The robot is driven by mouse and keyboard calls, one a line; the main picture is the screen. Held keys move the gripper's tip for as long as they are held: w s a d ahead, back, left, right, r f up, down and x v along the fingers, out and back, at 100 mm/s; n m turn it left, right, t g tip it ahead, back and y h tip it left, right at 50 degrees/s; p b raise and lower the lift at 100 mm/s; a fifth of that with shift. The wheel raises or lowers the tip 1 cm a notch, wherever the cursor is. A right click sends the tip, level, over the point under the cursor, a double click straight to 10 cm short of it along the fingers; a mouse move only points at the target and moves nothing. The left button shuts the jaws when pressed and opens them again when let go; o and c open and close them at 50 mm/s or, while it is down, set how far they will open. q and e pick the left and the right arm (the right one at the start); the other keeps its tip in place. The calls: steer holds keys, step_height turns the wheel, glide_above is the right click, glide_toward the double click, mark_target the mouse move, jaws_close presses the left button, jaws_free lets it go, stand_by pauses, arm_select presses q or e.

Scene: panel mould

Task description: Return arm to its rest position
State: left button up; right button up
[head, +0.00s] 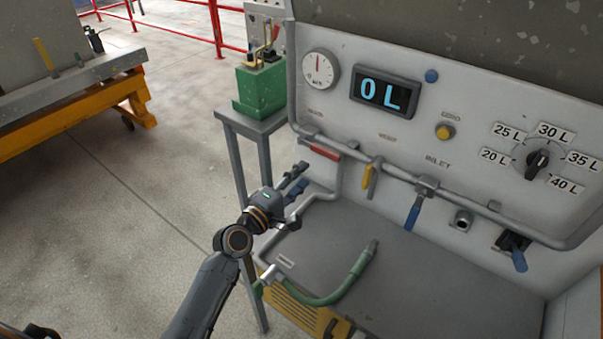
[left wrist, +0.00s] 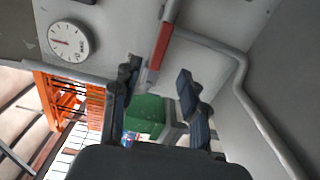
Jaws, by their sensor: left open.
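My left arm (head: 205,295) reaches in from the bottom of the head view and is stretched out toward the panel. My left gripper (head: 296,182) is open and empty, in front of the panel's left end, below and left of the red valve handle (head: 322,151). In the left wrist view the two fingers (left wrist: 158,78) stand apart with nothing between them but background. The red handle (left wrist: 161,45) shows beyond the fingers there. I cannot tell the exact gap between gripper and pipe. My right gripper is not in view.
The panel carries a gauge (head: 319,70), a display (head: 385,94) reading 0 L, yellow (head: 369,180) and blue (head: 414,214) handles and a dial (head: 537,160). A green hose (head: 335,292) lies on the grey shelf below. A green can (head: 260,88) stands on a side stand. Open floor lies left.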

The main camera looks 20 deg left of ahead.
arm_select(q)
steer(key=s+d+f+m+g, duration=0.2)
steer(key=s+f+m+g, duration=0.25)
steer(key=s, duration=0.35)
steer(key=s+d+f+m+g, duration=0.3)
steer(key=s+f+m, duration=0.3)
steer(key=s, duration=0.2)
steer(key=s+a+f+m+g+y, duration=0.1)
steer(key=s+a+m+g+y, duration=0.25)
steer(key=s, duration=0.55)
steer(key=s+a+f+m+g+y, duration=0.2)
steer(key=s+a, duration=0.3)
steer(key=s, duration=0.3)
step_height(320, 180, down, 28)
steer(key=s+r+g+b, duration=0.1)
steer(key=s+g+b, duration=0.1)
steer(key=s+a+f+g+b, duration=0.1)
steer(key=s+a+f+b, duration=0.1)
steer(key=s+f, duration=1.4)
step_height(320, 180, down, 3)
steer(key=shift+s+a+f+m+y, duration=0.2)
steer(key=shift+s+a+m+y, duration=0.1)
steer(key=shift+s+a+y, duration=0.15)
